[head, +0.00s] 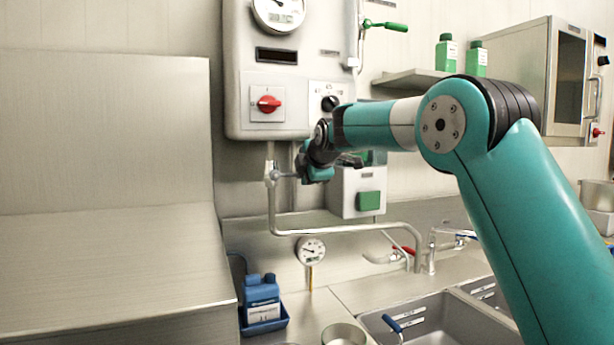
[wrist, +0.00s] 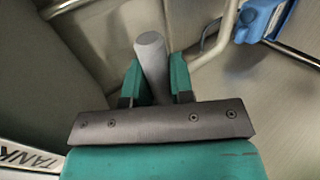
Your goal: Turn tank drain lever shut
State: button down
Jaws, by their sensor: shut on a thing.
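The tank drain lever is a plain grey rounded bar (wrist: 150,54). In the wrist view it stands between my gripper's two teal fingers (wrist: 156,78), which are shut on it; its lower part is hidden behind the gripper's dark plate. In the head view my gripper (head: 312,172) is at the valve (head: 272,176) on the pipe under the wall-mounted tank box (head: 238,105). A short grey piece of the lever (head: 287,175) shows pointing right from the valve, roughly level, and its outer end is hidden by the gripper.
A bent pipe (head: 345,230) runs below the gripper toward the sink (head: 430,320). A white box with a green button (head: 368,201) is close behind the gripper. A blue bottle (head: 262,290) stands in a blue holder below. A steel panel (head: 105,150) fills the left.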

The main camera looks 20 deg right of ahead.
jog(key=c, duration=1)
grip_release()
jog(key=shift+s+r, duration=0.1)
jog(key=shift+s, duration=0.05)
jog(key=b+v, duration=0.4)
jog(key=v, duration=1.3)
jog(key=shift+b, duration=0.4)
jog(key=s+a+f+m+g+y, duration=0.25)
jog(key=s+a+f, duration=0.35)
jog(key=f, duration=0.3)
jog(key=s+a+f+m+g+y, duration=0.1)
jog(key=s+a+f+m+g, duration=0.15)
jog(key=s+a+f, duration=0.4)
jog(key=s+a+f+m+g, duration=0.1)
jog(key=s+f+g, duration=0.1)
jog(key=s+f, duration=0.3)
jog(key=s+a+f+m+g+y, duration=0.1)
jog(key=s+f+m+g, duration=0.1)
jog(key=s+f, duration=0.3)
jog(key=s+a+f+m+g, duration=0.1)
jog(key=s+f, duration=0.4)
jog(key=s, duration=0.6)
jog(key=shift+s+a+f+m+g, duration=0.15)
jog(key=shift+a+f+m+g, duration=0.2)
jog(key=shift+m+g, duration=0.3)
